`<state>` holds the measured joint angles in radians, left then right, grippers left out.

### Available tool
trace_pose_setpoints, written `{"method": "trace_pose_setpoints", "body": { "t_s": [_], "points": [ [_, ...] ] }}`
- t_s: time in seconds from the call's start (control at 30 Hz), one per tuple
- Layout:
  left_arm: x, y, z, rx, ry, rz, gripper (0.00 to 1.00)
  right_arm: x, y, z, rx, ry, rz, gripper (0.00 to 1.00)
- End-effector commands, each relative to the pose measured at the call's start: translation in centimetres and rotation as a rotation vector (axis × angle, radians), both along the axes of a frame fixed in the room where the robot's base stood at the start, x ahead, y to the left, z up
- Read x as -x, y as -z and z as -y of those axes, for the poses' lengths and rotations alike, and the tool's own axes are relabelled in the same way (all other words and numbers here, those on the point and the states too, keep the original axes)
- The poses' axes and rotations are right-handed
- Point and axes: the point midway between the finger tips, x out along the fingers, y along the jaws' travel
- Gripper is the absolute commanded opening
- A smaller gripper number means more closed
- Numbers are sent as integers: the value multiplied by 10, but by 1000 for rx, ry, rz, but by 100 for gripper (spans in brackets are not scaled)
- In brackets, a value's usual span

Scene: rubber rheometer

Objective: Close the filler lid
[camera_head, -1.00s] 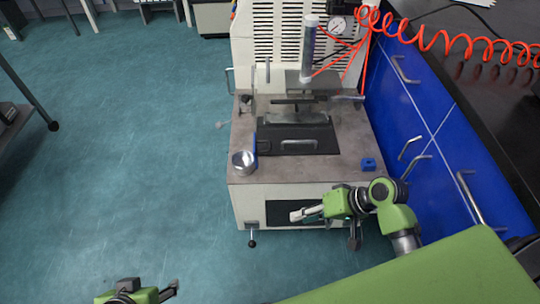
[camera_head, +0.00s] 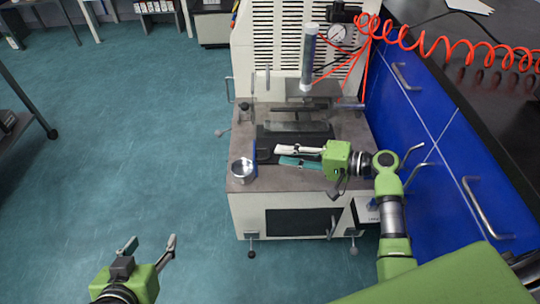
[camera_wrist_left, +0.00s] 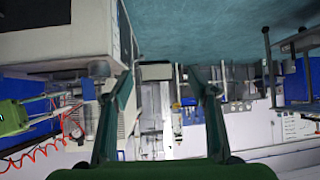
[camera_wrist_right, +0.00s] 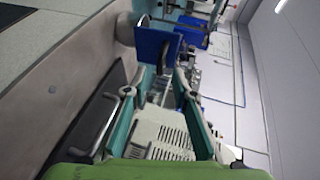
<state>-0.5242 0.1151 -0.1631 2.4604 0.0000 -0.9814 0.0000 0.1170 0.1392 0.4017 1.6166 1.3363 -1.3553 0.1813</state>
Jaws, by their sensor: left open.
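The rheometer (camera_head: 240,185) stands in the middle of the head view. On its worktop lies a dark plate (camera_head: 265,133) with a silver handle, which I take as the filler lid; it looks flat. Its handle (camera_wrist_right: 118,118) shows in the right wrist view, beside the left finger, apart or touching I cannot tell. My right gripper (camera_head: 279,155) is over the worktop at the plate's front edge, fingers apart, nothing between them; it partly covers the plate. My left gripper (camera_head: 150,245) is open and empty over the floor, left of the machine.
A metal cup (camera_head: 242,169) stands at the worktop's front left corner beside an upright blue piece (camera_wrist_right: 157,45). A cylinder (camera_head: 308,55) stands above the plate. Orange coiled hose (camera_head: 440,45) and blue cabinets (camera_head: 400,110) are on the right.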

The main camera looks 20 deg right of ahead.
Motion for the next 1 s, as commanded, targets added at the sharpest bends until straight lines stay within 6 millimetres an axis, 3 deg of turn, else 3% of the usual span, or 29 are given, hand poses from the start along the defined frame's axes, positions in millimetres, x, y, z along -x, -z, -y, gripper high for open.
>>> {"method": "trace_pose_setpoints", "body": {
  "t_s": [0.1,0.33,0.73,0.83,1.0],
  "points": [
    [-15,-16,7,24,8,100,54,-14,7,-17,-3,0,1,25],
    [-32,-42,14,55,17,232,54,-29,13,-36,-1,0,0,25],
    [-36,-51,16,64,19,269,54,-33,14,-41,1,1,0,25],
    [-36,-51,16,64,19,269,54,-33,14,-41,1,0,-1,2],
    [-36,-51,16,63,19,268,54,-33,15,-40,3,1,-3,0]
  ]
}}
